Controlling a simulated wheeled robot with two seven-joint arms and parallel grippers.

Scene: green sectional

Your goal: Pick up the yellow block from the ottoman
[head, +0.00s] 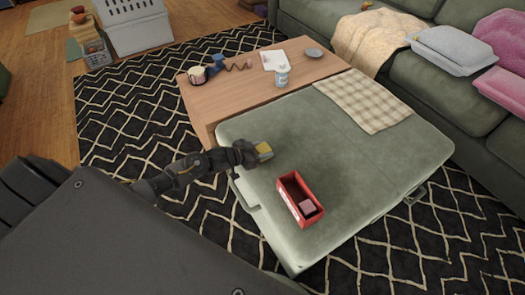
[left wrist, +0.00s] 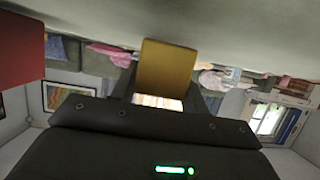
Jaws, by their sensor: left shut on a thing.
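The yellow block (head: 263,149) is at the tip of my left gripper (head: 257,152), over the left part of the green ottoman (head: 345,150). In the left wrist view the yellow block (left wrist: 166,72) sits between the fingers of my left gripper (left wrist: 165,88), which is shut on it. The ottoman's surface (left wrist: 200,18) fills the top of that view, close to the block. I cannot tell whether the block still touches the ottoman. My right gripper is not in view.
A red open box (head: 283,195) with a pinkish block (head: 307,206) inside stands on the ottoman, right of my gripper. A checkered cloth (head: 363,98) lies at the ottoman's back. Behind is a wooden table (head: 240,95) with a mug, a can and a tray.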

